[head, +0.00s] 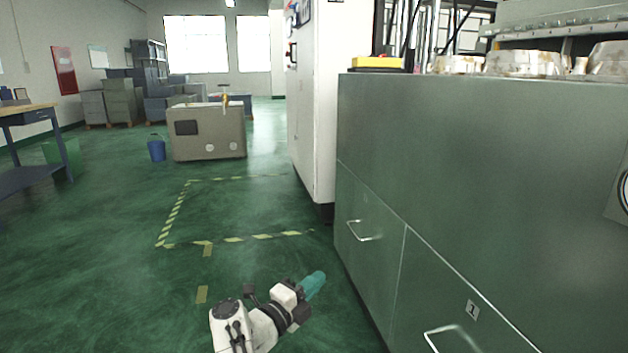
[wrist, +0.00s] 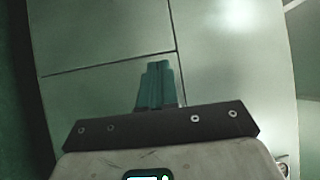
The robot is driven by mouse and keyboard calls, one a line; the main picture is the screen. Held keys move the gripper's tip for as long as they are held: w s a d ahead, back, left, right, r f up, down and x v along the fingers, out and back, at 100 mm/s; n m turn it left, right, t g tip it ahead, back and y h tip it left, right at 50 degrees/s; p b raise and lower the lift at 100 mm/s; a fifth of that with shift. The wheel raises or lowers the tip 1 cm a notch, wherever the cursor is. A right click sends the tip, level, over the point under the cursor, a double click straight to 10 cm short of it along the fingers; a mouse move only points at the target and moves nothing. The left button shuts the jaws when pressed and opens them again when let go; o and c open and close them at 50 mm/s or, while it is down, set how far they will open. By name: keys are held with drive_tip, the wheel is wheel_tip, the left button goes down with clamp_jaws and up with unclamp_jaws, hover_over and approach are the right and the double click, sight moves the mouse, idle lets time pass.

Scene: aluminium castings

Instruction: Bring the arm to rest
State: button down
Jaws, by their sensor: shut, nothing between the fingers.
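My gripper (head: 318,281) has teal fingers and sits at the end of my white and black arm, low in the head view. It is above the green floor, to the left of the green drawer cabinet (head: 480,190). In the wrist view my gripper (wrist: 158,70) has its two fingers side by side, shut and empty. They point towards the cabinet's green front panels (wrist: 100,35). I cannot tell the exact gap between the fingertips and the cabinet.
The cabinet has protruding metal handles (head: 362,232), and castings (head: 522,63) lie on top. A white cabinet (head: 312,110) stands behind it. Yellow floor tape (head: 172,222) marks an area. A grey box (head: 208,135) and blue bucket (head: 157,149) stand farther off.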

drive_tip(key=w+d+f+n+t+y, duration=0.1)
drive_tip(key=d+f+n+t+y, duration=0.15)
drive_tip(key=d+n+y, duration=0.3)
drive_tip(key=w+d+f+n+t+y, duration=0.1)
drive_tip(key=w+d+n+t+y, duration=0.1)
drive_tip(key=d+n+t+y, duration=0.4)
drive_tip(key=s+d+f+n+g+y, duration=0.2)
drive_tip(key=s+d+f+n+g, duration=0.2)
drive_tip(key=s+f+n+g, duration=0.45)
drive_tip(key=s+d+f+n+g+y, duration=0.2)
drive_tip(key=s+d+f+n+g, duration=0.25)
drive_tip(key=s+f, duration=0.55)
drive_tip(key=s+d+r+g+h, duration=0.15)
drive_tip(key=s+d+g, duration=0.3)
drive_tip(key=s, duration=1.35)
drive_tip(key=s+d+f+g+h, duration=0.1)
drive_tip(key=s+d+g+h, duration=0.3)
drive_tip(key=s, duration=1.4)
wheel_tip(320, 180, up, 35)
drive_tip(key=a+y+p, duration=0.1)
drive_tip(key=y+p, duration=0.1)
drive_tip(key=p, duration=3.3)
drive_tip(key=shift+n+g, duration=0.3)
drive_tip(key=shift+n, duration=0.05)
drive_tip(key=shift+w+r, duration=0.1)
